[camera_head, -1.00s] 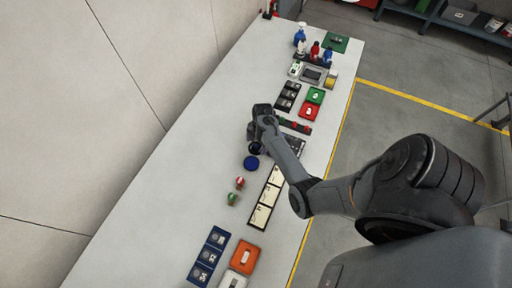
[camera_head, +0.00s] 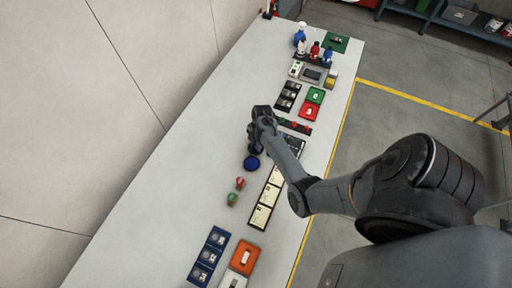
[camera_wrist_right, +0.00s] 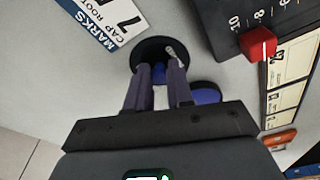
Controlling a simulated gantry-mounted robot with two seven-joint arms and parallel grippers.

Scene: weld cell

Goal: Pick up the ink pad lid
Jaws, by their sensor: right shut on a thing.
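A dark round lid (camera_wrist_right: 150,50) with a small blue part (camera_wrist_right: 159,73) at its middle is between and just beyond my right fingertips in the wrist view. My right gripper (camera_wrist_right: 162,76) is shut on this blue part. In the head view the right gripper (camera_head: 259,138) is over the middle of the table, and the lid is mostly hidden beneath it. A blue round pad (camera_head: 251,163) lies close beside it; in the wrist view this pad (camera_wrist_right: 207,94) is partly hidden by the gripper. I cannot tell whether the lid touches the table.
A dark plate with a red slider (camera_wrist_right: 258,43) is close to the gripper. A strip of cream cards (camera_head: 262,215) runs along the table (camera_head: 165,190). Small red (camera_head: 240,183) and green (camera_head: 232,199) pieces stand nearby. The table's left side is clear.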

